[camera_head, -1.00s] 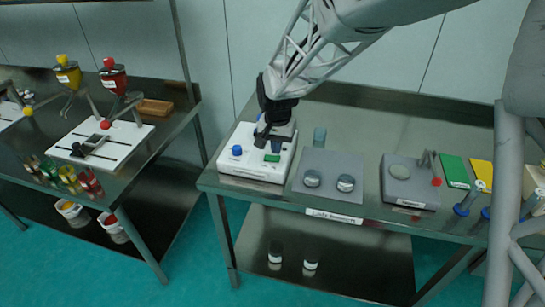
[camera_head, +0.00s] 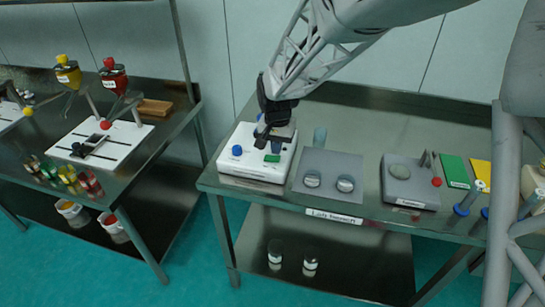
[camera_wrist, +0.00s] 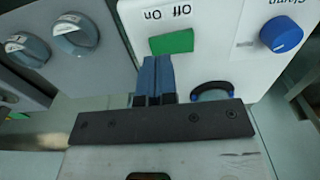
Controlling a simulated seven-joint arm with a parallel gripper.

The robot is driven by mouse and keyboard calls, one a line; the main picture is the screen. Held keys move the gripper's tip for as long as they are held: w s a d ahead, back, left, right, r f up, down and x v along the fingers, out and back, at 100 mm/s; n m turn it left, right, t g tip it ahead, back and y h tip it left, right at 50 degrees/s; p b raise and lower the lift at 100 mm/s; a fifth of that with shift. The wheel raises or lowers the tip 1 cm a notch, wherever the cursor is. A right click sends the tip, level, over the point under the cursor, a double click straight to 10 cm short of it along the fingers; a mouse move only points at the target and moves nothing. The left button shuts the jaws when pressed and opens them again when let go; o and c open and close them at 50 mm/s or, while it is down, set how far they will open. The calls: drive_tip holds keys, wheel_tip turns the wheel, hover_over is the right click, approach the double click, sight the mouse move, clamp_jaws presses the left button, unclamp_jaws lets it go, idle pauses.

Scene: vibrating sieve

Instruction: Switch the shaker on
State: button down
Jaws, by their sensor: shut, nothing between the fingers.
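The shaker (camera_head: 246,170) is a white box at the left end of the right-hand table. Its green switch (camera_head: 272,158) is on the top panel, and a blue knob (camera_head: 237,150) is to its left. In the wrist view the green switch (camera_wrist: 172,42) has upside-down "Off" and "On" labels beside it, and the blue knob (camera_wrist: 281,34) is to the right. My gripper (camera_wrist: 157,62) is shut and empty, its blue fingertips right at the near edge of the switch. I cannot tell whether they touch it. My wrist hides the shaker's rear part in the head view.
A grey device (camera_head: 408,190) with a red knob is further right. A green pad (camera_head: 455,171) lies beyond it. A separate table (camera_head: 178,125) with yellow and red funnels stands at left.

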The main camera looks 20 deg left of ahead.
sight(279, 158)
drive_tip(key=shift+f, duration=1.15)
idle(1.0)
drive_tip(key=shift+r, duration=3.55)
drive_tip(key=shift+s+d+r, duration=0.1)
drive_tip(key=shift+d+r, duration=0.15)
drive_tip(key=shift+d, duration=0.25)
drive_tip(key=s+d+r+t, duration=0.1)
drive_tip(key=s+d+r, duration=0.4)
drive_tip(key=d, duration=0.5)
drive_tip(key=s+d+r, duration=0.4)
drive_tip(key=s+d, duration=0.1)
drive_tip(key=d, duration=0.5)
drive_tip(key=s+d, duration=0.7)
drive_tip(key=s, duration=0.2)
drive_tip(key=s+d+t, duration=0.1)
drive_tip(key=s+d, duration=0.6)
drive_tip(key=s, duration=0.3)
drive_tip(key=shift+s+r+t, duration=0.15)
drive_tip(key=shift+r+t, duration=0.15)
drive_tip(key=shift+r, duration=0.05)
